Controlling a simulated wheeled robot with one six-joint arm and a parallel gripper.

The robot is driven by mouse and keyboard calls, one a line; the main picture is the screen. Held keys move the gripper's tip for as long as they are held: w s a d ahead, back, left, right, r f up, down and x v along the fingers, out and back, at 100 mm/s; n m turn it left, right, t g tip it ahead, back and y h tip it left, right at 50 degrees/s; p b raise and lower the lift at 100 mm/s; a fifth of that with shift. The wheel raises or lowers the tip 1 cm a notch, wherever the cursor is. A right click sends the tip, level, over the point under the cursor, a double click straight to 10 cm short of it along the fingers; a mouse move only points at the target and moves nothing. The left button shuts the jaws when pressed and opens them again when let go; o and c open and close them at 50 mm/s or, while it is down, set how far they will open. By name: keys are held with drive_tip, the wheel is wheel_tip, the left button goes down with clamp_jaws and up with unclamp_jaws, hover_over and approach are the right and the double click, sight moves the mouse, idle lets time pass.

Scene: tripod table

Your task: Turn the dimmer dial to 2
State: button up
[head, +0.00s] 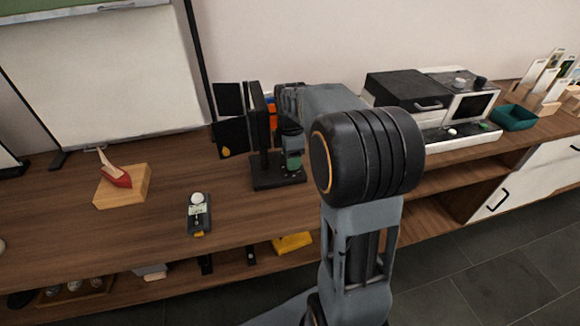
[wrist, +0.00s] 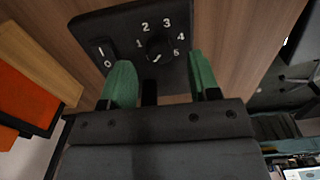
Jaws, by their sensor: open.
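The dimmer dial (wrist: 158,48) is a small round black knob on a black panel (wrist: 95,22), with white numbers 1 to 5 around it. A white mark on the knob's lower part points down and slightly left in the wrist view, away from the numbers. My gripper (wrist: 160,62) is open, its two green fingers apart on either side of the dial's near edge, with nothing between them. I cannot tell whether they touch the panel. In the head view my gripper (head: 292,158) is over the black base (head: 265,184) of a stand; the dial is hidden there.
A rocker switch (wrist: 104,52) marked I and 0 sits left of the dial. Black flaps (head: 231,136) stand beside the post. A handheld meter (head: 199,212) and a wooden block (head: 122,187) with a red model lie left on the table. A black-and-white machine (head: 420,92) stands right.

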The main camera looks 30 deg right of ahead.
drive_tip(key=shift+f, duration=1.55)
drive_tip(key=c, duration=0.9)
